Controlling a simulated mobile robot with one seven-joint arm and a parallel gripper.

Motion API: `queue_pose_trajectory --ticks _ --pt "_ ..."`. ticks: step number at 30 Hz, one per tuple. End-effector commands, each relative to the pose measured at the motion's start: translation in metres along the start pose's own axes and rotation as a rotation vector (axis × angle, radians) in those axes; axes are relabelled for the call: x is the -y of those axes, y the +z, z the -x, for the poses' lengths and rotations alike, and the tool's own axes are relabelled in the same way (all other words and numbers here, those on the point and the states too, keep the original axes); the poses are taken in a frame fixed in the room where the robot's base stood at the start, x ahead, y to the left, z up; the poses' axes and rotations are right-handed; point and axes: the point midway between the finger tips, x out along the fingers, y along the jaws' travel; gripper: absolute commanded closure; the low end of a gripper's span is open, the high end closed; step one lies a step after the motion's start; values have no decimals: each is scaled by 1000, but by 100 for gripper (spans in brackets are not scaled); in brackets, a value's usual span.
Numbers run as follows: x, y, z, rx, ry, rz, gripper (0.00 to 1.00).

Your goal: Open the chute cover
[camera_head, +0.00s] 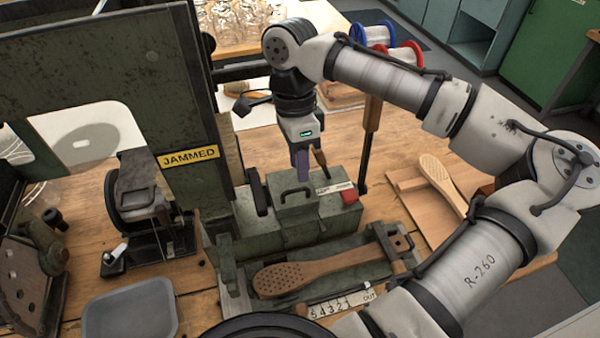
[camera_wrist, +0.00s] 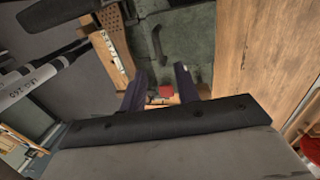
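A green metal box with a black bar handle (camera_head: 295,193) on its top stands in the middle of the machine. It looks like the chute cover (camera_head: 283,212), and its top looks closed. The handle also shows in the wrist view (camera_wrist: 157,45), ahead of the fingers on a green surface. My gripper (camera_head: 302,172) points down just above and behind the box, apart from the handle. In the wrist view my gripper (camera_wrist: 160,82) has its two dark fingers spread with nothing held between them.
A wooden brush body with holes (camera_head: 320,270) lies in the fixture in front. The green machine frame with a JAMMED label (camera_head: 188,157) rises on the left. A black post with a brown grip (camera_head: 369,140) stands to the right. A grey tray (camera_head: 130,308) lies front left.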

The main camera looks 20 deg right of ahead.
Motion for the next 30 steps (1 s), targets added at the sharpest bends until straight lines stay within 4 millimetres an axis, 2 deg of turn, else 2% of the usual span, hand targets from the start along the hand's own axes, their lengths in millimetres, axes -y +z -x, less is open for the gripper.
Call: queue_pose_trajectory --ticks 3,7,12,19,26,30 --pt "-1 0 -19 0 2 1 68" --pt "0 0 -33 0 1 0 68" --pt "0 0 -41 1 0 1 68" --pt "0 0 -41 0 0 1 68" --pt "0 0 -41 0 0 1 98" --pt "0 0 -41 0 0 1 100"
